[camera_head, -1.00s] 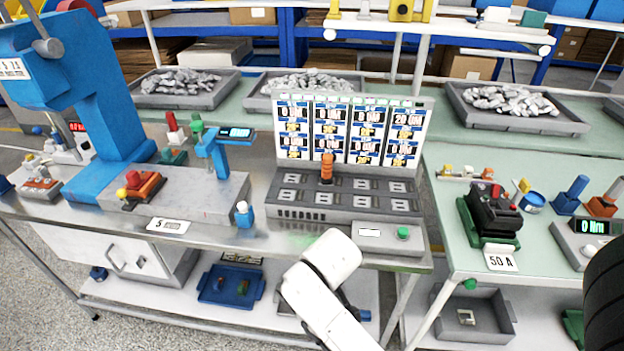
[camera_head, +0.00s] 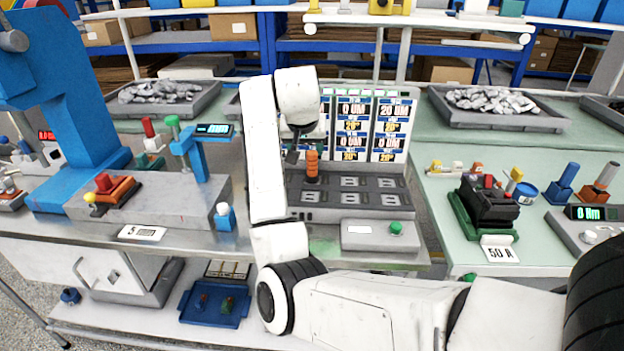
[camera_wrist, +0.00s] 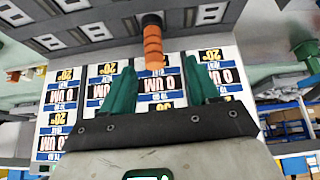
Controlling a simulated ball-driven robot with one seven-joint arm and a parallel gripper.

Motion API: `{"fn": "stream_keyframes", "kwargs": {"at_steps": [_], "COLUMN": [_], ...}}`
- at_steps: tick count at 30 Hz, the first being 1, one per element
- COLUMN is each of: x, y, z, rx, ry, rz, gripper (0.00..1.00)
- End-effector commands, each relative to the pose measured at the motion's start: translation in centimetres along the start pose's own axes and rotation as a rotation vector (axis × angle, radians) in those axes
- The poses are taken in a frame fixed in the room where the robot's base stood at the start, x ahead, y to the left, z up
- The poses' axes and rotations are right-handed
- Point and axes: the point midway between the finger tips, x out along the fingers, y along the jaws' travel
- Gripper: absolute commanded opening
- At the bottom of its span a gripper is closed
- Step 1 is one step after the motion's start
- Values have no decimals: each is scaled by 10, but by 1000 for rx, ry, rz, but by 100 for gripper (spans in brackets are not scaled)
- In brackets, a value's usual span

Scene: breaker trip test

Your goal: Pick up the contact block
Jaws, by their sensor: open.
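An orange ribbed piece (camera_head: 312,168) stands upright on the grey socketed fixture (camera_head: 300,213) in front of the display panel. I cannot tell for sure whether it is the contact block. It also shows in the wrist view (camera_wrist: 153,45), beyond and between the green fingertips. My gripper (camera_wrist: 157,75) is open and empty, with its fingers apart. In the head view my arm reaches up in front of the panel, and the gripper (camera_head: 293,152) is close to the left of and above the orange piece, partly hidden by my wrist.
The display panel (camera_head: 390,135) stands close behind the fixture. A grey box with a green button (camera_head: 385,236) lies in front. A blue press (camera_head: 80,120) and a blue stand (camera_head: 198,155) are at left. A black breaker (camera_head: 487,203) sits on the right table.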

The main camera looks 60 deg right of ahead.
Motion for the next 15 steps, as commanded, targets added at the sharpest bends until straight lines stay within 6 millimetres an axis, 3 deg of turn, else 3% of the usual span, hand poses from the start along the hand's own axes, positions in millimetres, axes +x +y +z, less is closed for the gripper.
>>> {"fn": "stream_keyframes", "kwargs": {"at_steps": [5, 15], "x": [-2, 43], "y": [4, 5], "z": [-14, -14], "rx": [39, 39], "ry": [0, -1], "rz": [0, 1], "gripper": [60, 60]}}
